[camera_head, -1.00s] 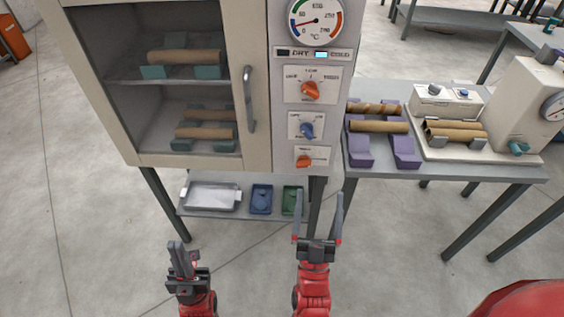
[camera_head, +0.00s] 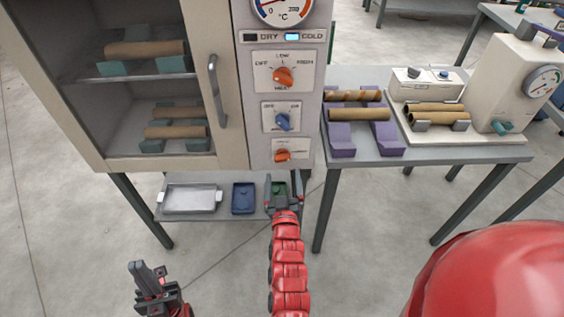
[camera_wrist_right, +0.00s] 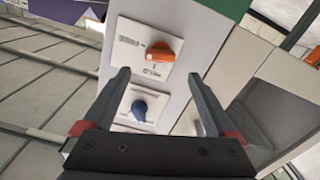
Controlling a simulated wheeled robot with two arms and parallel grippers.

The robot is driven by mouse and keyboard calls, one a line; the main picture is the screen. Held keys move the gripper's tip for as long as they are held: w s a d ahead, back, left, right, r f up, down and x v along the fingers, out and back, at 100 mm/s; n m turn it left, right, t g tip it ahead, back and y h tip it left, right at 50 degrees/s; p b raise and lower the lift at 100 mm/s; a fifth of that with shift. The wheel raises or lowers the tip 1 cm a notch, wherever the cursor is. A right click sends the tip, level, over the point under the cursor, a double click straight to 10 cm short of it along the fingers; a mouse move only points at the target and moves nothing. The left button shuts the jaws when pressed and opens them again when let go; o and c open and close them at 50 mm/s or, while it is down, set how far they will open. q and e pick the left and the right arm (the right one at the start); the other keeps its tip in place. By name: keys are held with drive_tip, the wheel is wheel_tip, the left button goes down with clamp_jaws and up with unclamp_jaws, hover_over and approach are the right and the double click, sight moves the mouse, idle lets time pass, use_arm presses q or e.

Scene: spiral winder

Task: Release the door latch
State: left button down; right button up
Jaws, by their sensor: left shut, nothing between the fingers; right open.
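The cabinet's glazed door (camera_head: 233,130), with its vertical handle (camera_head: 217,90), appears closed. On the panel to its right, the lowest orange knob (camera_head: 282,155) sits under a blue knob (camera_head: 283,122); its label is too small to read. My right gripper (camera_head: 283,183) is open and empty, just below and in front of that lowest knob. In the right wrist view an orange knob (camera_wrist_right: 160,51) and a blue knob (camera_wrist_right: 139,110) show beyond and between the open fingers (camera_wrist_right: 160,76); the fingers appear apart from both. My left gripper (camera_head: 142,266) is shut and empty at lower left.
An upper orange knob (camera_head: 284,76) and a dial (camera_head: 283,8) are higher on the panel. A side table (camera_head: 340,76) at right carries purple cradles (camera_head: 342,140) with tubes and a cream machine (camera_head: 520,70). A lower shelf holds a metal tray (camera_head: 190,199) and a blue tray (camera_head: 243,198).

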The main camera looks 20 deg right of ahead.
sight(283, 160)
drive_tip(key=x, duration=0.6)
drive_tip(key=shift+w, duration=0.1)
drive_tip(key=c, duration=1.4)
drive_tip(key=shift+o, duration=0.2)
drive_tip(key=shift+f+m+b, duration=0.3)
drive_tip(key=shift+m+b, duration=0.5)
drive_tip(key=shift+m, duration=0.3)
drive_tip(key=shift+d+r+m, duration=0.1)
drive_tip(key=shift+r+m, duration=0.05)
drive_tip(key=shift+m, duration=0.25)
drive_tip(key=shift+r, duration=0.15)
drive_tip(key=o, duration=1.4)
drive_tip(key=shift+c, duration=0.2)
